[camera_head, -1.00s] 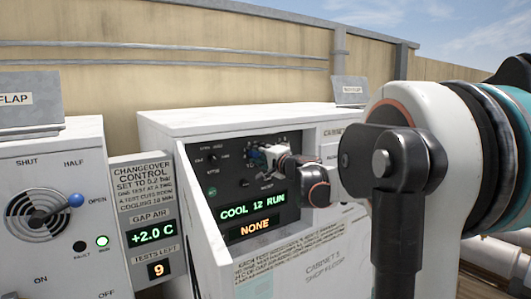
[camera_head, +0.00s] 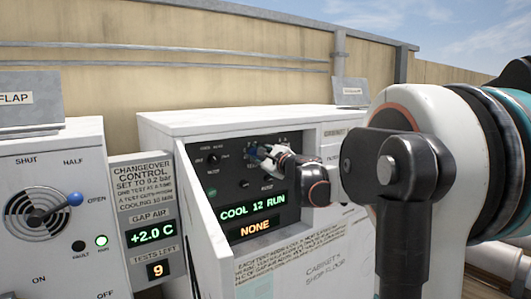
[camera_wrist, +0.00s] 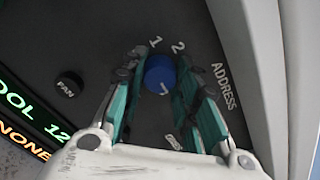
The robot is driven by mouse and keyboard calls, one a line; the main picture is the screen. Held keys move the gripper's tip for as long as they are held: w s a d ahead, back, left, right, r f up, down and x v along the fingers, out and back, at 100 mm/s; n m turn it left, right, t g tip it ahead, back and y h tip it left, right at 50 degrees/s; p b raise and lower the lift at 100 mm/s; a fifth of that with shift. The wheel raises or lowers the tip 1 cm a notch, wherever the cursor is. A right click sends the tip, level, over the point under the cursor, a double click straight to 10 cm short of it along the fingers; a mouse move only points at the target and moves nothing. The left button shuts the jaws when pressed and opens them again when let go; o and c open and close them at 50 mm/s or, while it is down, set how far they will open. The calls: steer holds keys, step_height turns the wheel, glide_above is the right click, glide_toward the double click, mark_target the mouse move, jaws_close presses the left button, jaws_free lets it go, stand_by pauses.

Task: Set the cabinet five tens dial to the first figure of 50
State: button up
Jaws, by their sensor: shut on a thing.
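The blue dial (camera_wrist: 160,74) sits on the dark control panel, with the figures 1 and 2 printed above it and the word ADDRESS to its right. A pale mark shows on its face. My gripper (camera_wrist: 157,88) is shut on it, with one finger on each side. In the head view my gripper (camera_head: 263,152) reaches the upper right of the panel and hides most of the dial. The dial's other figures are covered or unreadable, so I cannot tell its setting. The cabinet (camera_head: 185,124) displays COOL 12 RUN and NONE.
A black FAN knob (camera_wrist: 69,84) sits left of the blue dial. Another black knob (camera_head: 212,160) is at the panel's upper left. The panel is recessed, with a cabinet wall close on the right. A changeover control box (camera_head: 147,220) stands to the left, reading +2.0 C and 9.

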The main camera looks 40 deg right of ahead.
steer(key=m, duration=0.5)
steer(key=shift+m, duration=0.4)
steer(key=shift+r, duration=0.1)
steer(key=o, duration=1.1)
steer(key=shift+a, duration=0.1)
